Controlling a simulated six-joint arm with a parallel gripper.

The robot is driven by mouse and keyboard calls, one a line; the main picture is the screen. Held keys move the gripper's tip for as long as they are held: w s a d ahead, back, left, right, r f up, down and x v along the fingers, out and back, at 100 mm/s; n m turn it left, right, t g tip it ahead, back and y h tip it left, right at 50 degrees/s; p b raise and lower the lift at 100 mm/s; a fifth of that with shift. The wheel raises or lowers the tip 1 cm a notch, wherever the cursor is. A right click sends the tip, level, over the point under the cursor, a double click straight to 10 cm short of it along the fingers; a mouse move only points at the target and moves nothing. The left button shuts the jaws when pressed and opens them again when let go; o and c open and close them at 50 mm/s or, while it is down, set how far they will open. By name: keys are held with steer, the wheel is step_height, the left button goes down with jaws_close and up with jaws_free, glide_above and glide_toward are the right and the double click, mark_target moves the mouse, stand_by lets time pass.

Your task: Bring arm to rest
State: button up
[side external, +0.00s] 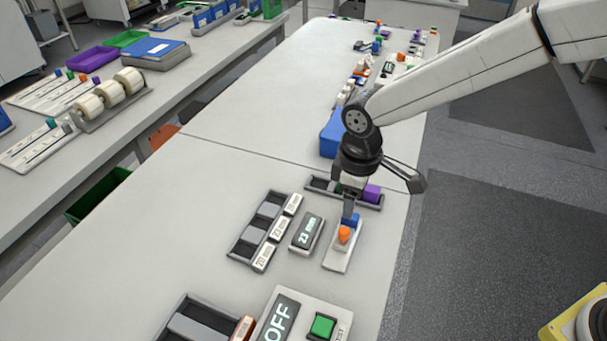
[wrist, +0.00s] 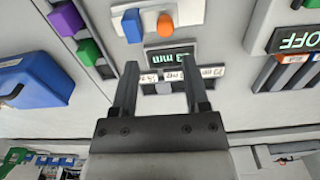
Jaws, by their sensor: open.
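My gripper (side external: 352,200) is at the end of my white arm, which reaches in from the upper right and points down over the white bench. In the wrist view its two dark fingers (wrist: 160,75) are apart with nothing between them. Below it in the side view is a white plate with an orange knob (side external: 344,234) and a blue knob (side external: 350,219). In the wrist view the orange knob (wrist: 166,25) and blue knob (wrist: 132,25) are beyond the fingertips. I cannot tell whether the gripper touches the blue knob.
A display reading "23 mm" (side external: 307,232) and a labelled slotted tray (side external: 240,250) lie to the left. A box marked OFF with a green button (side external: 322,326) is in front. A purple block (side external: 371,193) and a blue bin (side external: 331,138) are behind. Bare bench lies left of these.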

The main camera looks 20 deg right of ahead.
steer(key=s+d+m+t, duration=0.1)
steer(key=s+d+m, duration=0.3)
steer(key=d, duration=0.7)
steer(key=s+d+m+t, duration=0.1)
steer(key=s+d+m, duration=0.3)
steer(key=s+d, duration=0.3)
steer(key=d, duration=0.3)
steer(key=shift+s+d+r+m+t, duration=0.2)
steer(key=shift+d+m+t, duration=0.1)
steer(key=shift+d+m, duration=0.1)
